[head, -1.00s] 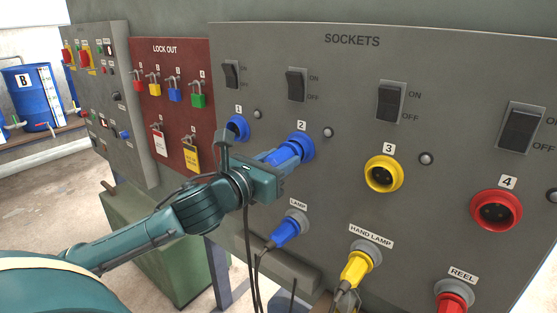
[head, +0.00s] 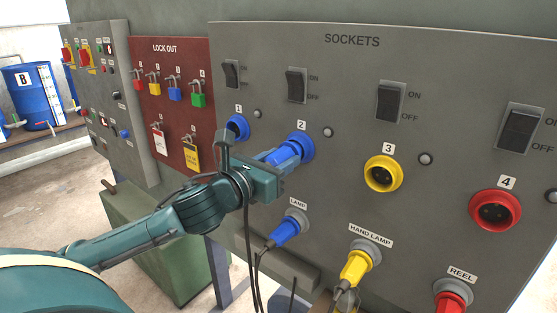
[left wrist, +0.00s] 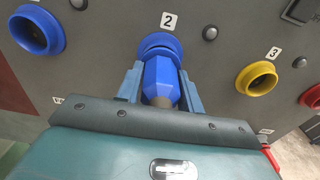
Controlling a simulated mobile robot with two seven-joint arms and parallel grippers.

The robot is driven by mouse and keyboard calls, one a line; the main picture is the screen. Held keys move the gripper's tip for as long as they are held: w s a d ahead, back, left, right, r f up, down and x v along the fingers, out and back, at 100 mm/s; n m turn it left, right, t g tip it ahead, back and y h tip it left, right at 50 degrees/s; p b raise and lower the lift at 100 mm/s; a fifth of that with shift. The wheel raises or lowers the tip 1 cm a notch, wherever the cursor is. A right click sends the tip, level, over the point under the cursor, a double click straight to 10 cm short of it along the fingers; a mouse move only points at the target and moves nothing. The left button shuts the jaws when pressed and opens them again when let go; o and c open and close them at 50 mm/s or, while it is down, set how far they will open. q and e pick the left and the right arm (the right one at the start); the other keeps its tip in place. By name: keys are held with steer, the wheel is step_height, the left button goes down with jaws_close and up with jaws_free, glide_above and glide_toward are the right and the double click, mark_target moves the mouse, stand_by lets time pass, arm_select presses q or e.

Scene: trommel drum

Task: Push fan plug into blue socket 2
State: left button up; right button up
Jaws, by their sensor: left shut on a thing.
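Blue socket 2 (head: 303,147) is on the grey sockets panel, below its number label and switch. My left gripper (head: 276,160) is at this socket, its fingers shut on the blue fan plug (head: 288,152). In the left wrist view the fan plug (left wrist: 160,80) sits between the two fingers (left wrist: 158,88), with its front end at the mouth of blue socket 2 (left wrist: 160,42). The plug looks in line with the socket. How deep it sits inside cannot be told. My right gripper is not in view.
Blue socket 1 (head: 238,127) is close on the left, yellow socket 3 (head: 384,174) and red socket 4 (head: 495,211) on the right. Below are the lamp plug (head: 285,231), hand lamp plug (head: 355,268) and reel plug (head: 452,298). Dark cables hang below my gripper.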

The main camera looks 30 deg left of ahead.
arm_select(q)
steer(key=shift+w, duration=0.3)
steer(key=o, duration=1.3)
steer(key=shift+o, duration=0.2)
